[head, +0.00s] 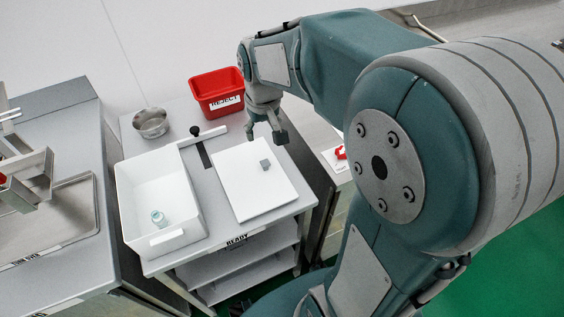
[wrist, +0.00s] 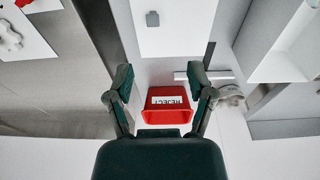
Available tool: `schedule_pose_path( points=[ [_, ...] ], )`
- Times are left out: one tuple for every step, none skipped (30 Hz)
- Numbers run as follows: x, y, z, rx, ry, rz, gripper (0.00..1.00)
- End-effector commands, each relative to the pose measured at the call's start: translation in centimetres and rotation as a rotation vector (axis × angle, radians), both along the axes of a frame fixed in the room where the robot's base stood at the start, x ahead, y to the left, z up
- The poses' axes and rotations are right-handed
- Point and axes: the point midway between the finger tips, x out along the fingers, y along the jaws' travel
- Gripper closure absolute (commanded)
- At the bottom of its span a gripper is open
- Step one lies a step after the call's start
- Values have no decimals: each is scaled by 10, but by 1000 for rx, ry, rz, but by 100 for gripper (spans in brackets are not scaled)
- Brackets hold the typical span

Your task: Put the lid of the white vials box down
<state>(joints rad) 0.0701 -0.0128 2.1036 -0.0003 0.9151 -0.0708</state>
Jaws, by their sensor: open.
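The white lid (head: 250,195) lies flat on the grey table, to the right of the open white vials box (head: 133,190). A small grey knob (head: 265,164) stands on the lid. One teal-capped vial (head: 159,218) is inside the box. My gripper (head: 267,138) is open and empty, above the table near the lid's far edge and apart from the knob. In the wrist view, the open fingers (wrist: 160,82) have nothing between them that they touch. The lid (wrist: 180,38) and its knob (wrist: 152,19) show beyond them at the top.
A red REJECT bin (head: 217,92) stands at the back of the table, with a metal bowl (head: 150,123) to its left. A black-knobbed lever (head: 196,132) lies between box and lid. A counter with a metal tray (head: 60,225) is at left.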

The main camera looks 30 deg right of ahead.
Motion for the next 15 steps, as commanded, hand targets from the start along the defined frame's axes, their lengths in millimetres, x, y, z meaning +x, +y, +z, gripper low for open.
schedule_pose_path(
  points=[
    [-8,2,9,-1,-22,1,31],
    [-13,3,13,-1,-33,0,31],
    [-19,5,18,-2,-48,0,31],
    [-24,6,22,-2,-59,0,31],
    [-29,7,26,-2,-70,0,31],
    [-36,9,30,-2,-84,1,31],
    [-40,10,34,-2,-96,1,31],
    [-45,11,37,-2,-107,1,31],
    [-52,12,41,-2,-121,1,31],
    [-57,13,44,-2,-133,1,31],
    [-62,14,46,-2,-143,1,31],
    [-69,15,49,-2,-158,1,31],
    [-74,16,52,-2,-169,1,31],
    [-79,16,54,-2,-180,1,31],
    [-86,18,56,-1,-195,1,31]
  ],
)
